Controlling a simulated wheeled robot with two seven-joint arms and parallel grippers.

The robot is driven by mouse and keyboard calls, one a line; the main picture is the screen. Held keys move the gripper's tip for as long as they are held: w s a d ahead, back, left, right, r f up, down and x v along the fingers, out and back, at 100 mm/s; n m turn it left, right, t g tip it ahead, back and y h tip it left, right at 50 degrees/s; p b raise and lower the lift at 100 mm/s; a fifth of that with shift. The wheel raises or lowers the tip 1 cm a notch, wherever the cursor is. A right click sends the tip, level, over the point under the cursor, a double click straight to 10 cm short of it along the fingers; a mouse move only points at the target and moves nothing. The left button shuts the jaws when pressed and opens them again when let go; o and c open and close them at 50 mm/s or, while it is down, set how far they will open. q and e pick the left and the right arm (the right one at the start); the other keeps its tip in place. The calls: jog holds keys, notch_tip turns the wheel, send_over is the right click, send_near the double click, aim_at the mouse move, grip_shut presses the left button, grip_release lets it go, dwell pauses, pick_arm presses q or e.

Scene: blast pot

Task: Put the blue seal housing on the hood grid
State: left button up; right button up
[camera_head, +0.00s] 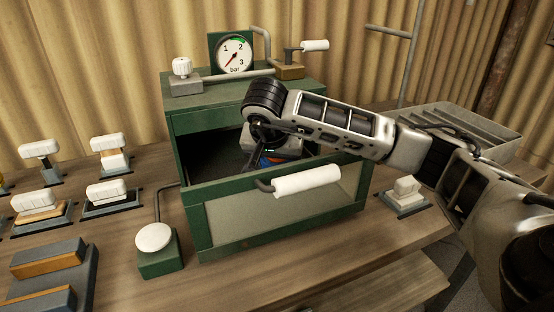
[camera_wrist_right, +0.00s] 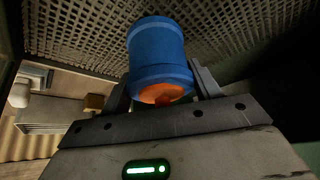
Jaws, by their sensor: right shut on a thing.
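The blue seal housing (camera_wrist_right: 160,55) is a ribbed blue cylinder with an orange inner end facing the wrist camera. My right gripper (camera_wrist_right: 162,85) is shut on it, one finger on each side. Behind the housing in the wrist view is the perforated hood grid (camera_wrist_right: 80,28); I cannot tell whether they touch. In the head view my right arm reaches in through the open front of the green hood (camera_head: 190,125). Only a small patch of blue (camera_head: 268,161) shows there, mostly hidden by my wrist. My left gripper is not in view.
The hood's front panel (camera_head: 230,222) tilts outward with a white handle (camera_head: 307,180), close under my right arm. A pressure gauge (camera_head: 234,54) and valves stand on top. A white button on a green box (camera_head: 155,238) and several white-handled blocks (camera_head: 110,145) stand left.

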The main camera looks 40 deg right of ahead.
jog(key=o, duration=1)
jog(key=shift+f, duration=0.1)
jog(key=shift+a+r, duration=0.1)
jog(key=shift+r, duration=0.25)
pick_arm(q)
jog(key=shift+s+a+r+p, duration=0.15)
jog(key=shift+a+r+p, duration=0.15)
jog(key=shift+p, duration=0.95)
pick_arm(e)
jog(key=v, duration=1.1)
jog(key=shift+s+a+r, duration=0.1)
jog(key=shift+s+r, duration=0.1)
jog(key=shift+r, duration=0.05)
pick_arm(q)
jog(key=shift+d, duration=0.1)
